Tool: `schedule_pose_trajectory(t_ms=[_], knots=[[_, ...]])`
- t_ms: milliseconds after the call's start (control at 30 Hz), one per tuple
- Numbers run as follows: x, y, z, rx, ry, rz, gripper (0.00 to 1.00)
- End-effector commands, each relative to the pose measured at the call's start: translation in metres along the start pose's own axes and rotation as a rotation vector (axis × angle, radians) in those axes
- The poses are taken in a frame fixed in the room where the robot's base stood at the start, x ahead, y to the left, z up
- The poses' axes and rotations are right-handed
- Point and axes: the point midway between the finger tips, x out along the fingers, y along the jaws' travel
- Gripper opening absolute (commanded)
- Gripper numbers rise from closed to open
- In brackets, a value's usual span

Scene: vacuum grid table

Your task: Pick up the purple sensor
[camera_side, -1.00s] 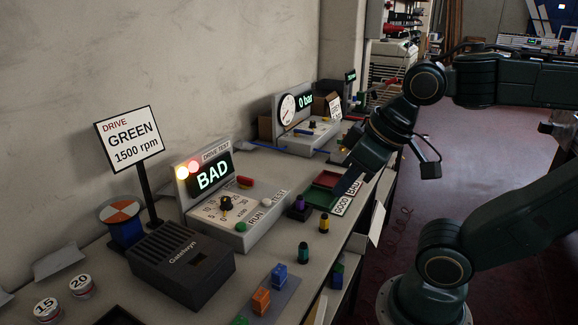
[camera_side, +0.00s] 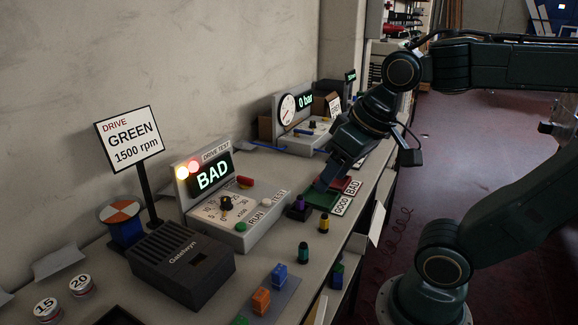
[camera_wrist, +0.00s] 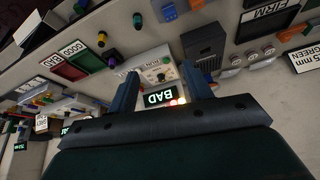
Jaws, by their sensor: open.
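The purple sensor (camera_side: 299,202) stands upright in a dark block on the bench, between the drive test panel and the green tray. In the wrist view, a small purple spot beside the green tray (camera_wrist: 112,61) looks like the same sensor, left of my left finger. My gripper (camera_side: 322,184) is above the trays, behind the sensor in the side view and apart from it. Its two fingers (camera_wrist: 158,74) are spread in the wrist view, with the drive test panel showing between them and nothing held.
The green tray (camera_side: 322,198) and red tray (camera_side: 344,182) lie beside the sensor. The drive test panel (camera_side: 236,208) reads BAD. A yellow-topped sensor (camera_side: 324,223) and a teal one (camera_side: 303,253) stand nearby. A dark box (camera_side: 180,262) and coloured blocks are nearer the camera.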

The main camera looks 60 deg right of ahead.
Motion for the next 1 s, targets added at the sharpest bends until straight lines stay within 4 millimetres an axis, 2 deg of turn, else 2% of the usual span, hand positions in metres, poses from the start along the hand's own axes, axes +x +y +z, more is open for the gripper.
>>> schedule_pose_trajectory(t_ms=[467,700,1000], knots=[[0.034,0.042,-0.079,0.546,-0.134,0.11,0.5],[0.063,0.076,-0.112,0.828,-0.19,0.177,0.5],[0.11,0.13,-0.14,1.182,-0.25,0.272,0.5]])
